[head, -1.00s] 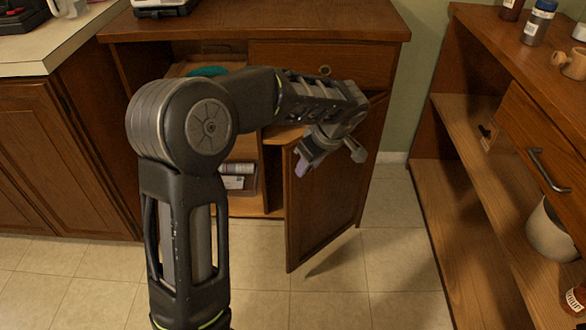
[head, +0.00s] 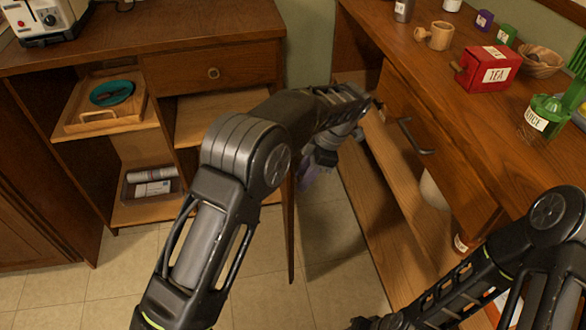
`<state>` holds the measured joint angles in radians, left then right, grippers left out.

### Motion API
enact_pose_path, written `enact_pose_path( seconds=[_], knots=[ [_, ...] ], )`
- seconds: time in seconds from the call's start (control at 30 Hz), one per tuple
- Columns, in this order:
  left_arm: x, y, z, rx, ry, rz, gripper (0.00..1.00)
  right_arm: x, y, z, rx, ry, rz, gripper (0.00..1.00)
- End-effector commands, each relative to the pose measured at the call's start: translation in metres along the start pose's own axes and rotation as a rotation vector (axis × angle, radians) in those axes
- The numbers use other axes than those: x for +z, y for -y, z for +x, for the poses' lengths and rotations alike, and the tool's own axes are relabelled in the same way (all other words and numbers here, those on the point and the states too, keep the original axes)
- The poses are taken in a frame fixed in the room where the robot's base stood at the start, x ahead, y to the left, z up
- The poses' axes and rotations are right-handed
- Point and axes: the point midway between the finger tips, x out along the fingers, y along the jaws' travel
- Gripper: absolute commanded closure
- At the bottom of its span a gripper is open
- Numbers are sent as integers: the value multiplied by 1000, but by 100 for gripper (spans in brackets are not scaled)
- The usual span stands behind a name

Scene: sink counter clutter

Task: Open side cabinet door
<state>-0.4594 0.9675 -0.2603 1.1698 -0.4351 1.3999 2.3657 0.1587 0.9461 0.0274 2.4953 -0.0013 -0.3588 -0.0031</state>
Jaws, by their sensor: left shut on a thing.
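The side cabinet (head: 130,45) is brown wood and stands at the left back. Its door (head: 291,225) is swung wide open and shows almost edge-on. My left gripper (head: 310,172) is at the door's outer face, its purple fingertips next to the upper part of the door. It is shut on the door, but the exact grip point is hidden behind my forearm. My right gripper (head: 375,322) is at the bottom edge, mostly cut off, so its jaws cannot be read.
A wooden counter (head: 440,95) with a drawer handle (head: 418,140) stands close right of the door. A red tea box (head: 487,70) is on it.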

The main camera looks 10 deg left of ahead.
Motion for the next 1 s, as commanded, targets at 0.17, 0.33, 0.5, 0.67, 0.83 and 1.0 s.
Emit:
enact_pose_path(
  seconds=[0.17,0.33,0.5,0.67,0.83,1.0],
  knots=[
    [3,0,-2,-8,2,-16,100,0,2,-4,0,1,-1,64],
    [4,0,-2,-8,3,-17,100,0,1,-3,0,1,-1,64],
    [4,0,-2,-7,3,-17,68,0,1,-3,0,1,-1,64],
    [3,-1,-1,-7,3,-17,55,0,1,-3,0,1,0,64],
    [3,-1,-1,-7,2,-16,49,0,1,-3,0,0,0,64],
    [3,-1,-2,-6,2,-16,49,0,2,-4,0,0,0,64]
  ],
)
